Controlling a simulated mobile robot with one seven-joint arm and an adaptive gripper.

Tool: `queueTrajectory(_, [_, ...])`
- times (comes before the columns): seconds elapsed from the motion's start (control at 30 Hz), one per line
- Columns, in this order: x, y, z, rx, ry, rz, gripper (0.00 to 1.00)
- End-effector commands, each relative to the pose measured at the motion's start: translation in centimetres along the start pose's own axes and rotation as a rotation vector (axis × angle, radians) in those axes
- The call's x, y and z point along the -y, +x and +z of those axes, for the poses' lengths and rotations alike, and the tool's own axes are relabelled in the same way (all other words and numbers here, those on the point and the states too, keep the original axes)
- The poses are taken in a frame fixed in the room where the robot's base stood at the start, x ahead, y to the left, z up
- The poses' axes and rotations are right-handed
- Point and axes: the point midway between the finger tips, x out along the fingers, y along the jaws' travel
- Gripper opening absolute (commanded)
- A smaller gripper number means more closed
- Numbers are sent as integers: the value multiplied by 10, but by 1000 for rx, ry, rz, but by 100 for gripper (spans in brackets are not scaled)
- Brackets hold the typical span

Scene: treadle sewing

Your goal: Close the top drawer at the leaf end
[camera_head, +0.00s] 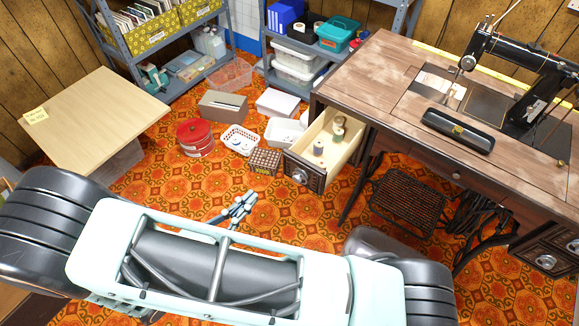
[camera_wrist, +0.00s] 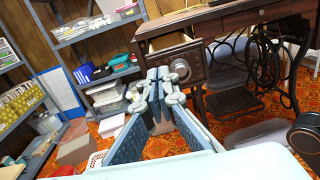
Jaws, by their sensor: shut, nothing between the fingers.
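The top drawer (camera_head: 303,175) at the left end of the sewing table is pulled out. Its dark carved front has a round knob, and its pale inside holds a few spools. In the wrist view the drawer front (camera_wrist: 180,66) faces me just beyond the fingers. My gripper (camera_head: 246,199) is shut and empty, in front and to the left of the drawer front in the head view. In the wrist view my gripper's fingertips (camera_wrist: 165,82) overlap the lower left of the drawer front; they look apart from it, though the exact gap is unclear.
The wooden sewing table (camera_head: 350,75) carries a black sewing machine (camera_head: 525,65) and a black case (camera_head: 458,130). A woven box (camera_head: 265,162), a white basket (camera_head: 240,140) and a red tin (camera_head: 195,138) stand on the floor left of the drawer. Patterned floor is clear around my gripper.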

Motion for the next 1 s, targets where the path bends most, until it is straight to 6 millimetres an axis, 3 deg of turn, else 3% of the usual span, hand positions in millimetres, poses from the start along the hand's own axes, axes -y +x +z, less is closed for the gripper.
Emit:
queueTrajectory(0.1, [2, -6, -14, 15, -26, 44, 0])
queueTrajectory(0.27, [1, 4, -15, 19, -29, 49, 0])
queueTrajectory(0.7, [-2, 93, -14, 18, -29, 44, 0])
queueTrajectory(1.0, [-5, 129, -13, 16, -28, 47, 0])
